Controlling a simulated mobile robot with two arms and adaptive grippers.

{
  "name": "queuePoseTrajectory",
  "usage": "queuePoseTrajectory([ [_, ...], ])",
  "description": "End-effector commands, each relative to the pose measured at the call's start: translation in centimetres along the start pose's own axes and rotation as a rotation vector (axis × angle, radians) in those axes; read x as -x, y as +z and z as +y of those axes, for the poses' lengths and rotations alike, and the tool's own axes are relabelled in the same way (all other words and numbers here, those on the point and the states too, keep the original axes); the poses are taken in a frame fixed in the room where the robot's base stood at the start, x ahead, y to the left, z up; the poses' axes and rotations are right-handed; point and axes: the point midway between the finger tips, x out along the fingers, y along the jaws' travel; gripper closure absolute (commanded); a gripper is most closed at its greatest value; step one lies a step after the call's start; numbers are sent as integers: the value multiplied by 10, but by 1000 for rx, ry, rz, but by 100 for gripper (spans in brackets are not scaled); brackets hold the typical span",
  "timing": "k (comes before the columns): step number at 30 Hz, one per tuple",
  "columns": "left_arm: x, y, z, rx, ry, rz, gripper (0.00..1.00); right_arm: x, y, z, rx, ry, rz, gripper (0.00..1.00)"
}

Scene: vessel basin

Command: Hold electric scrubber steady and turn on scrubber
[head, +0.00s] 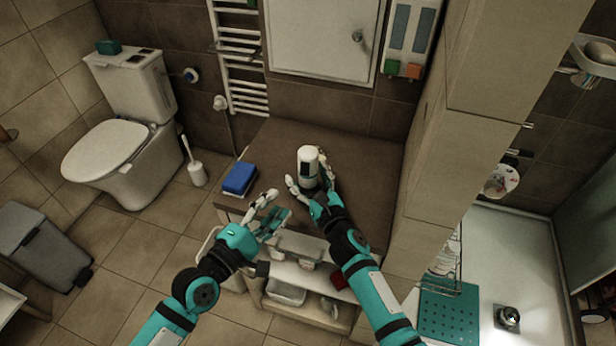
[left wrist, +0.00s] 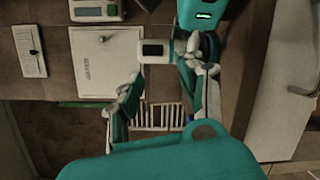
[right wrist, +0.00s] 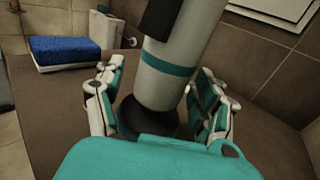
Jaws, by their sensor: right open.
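The electric scrubber (head: 308,160) stands upright on the brown counter top, a white cylinder with a dark panel. In the right wrist view its grey body (right wrist: 176,75) has a teal band and a black base. My right gripper (head: 307,181) is open around it, a finger on either side; the right wrist view shows gaps beside the body. My left gripper (head: 279,203) is open and empty, left of and nearer than the scrubber, over the counter's front edge. In the left wrist view the scrubber's top (left wrist: 156,50) shows beyond the spread left fingers (left wrist: 163,72).
A blue sponge (head: 239,178) lies at the counter's left end. Open shelves with small items (head: 287,290) are below the counter front. A tall cabinet (head: 440,170) closes the right side. A toilet (head: 125,140) and a grey bin (head: 38,245) stand at left.

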Motion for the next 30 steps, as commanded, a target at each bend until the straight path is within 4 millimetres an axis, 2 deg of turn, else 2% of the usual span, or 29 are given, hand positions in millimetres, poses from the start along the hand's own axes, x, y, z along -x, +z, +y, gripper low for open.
queuePoseTrajectory([
  [6,0,0,0,0,0,0,62,0,0,0,0,0,-1,28],
  [7,0,0,0,0,0,0,62,0,0,0,0,0,-1,31],
  [23,0,0,0,0,0,0,62,0,0,0,0,0,0,100],
  [27,0,-3,2,-36,5,6,79,0,0,0,0,0,0,100],
  [30,2,-12,8,-171,27,29,92,0,0,0,0,0,0,100],
])
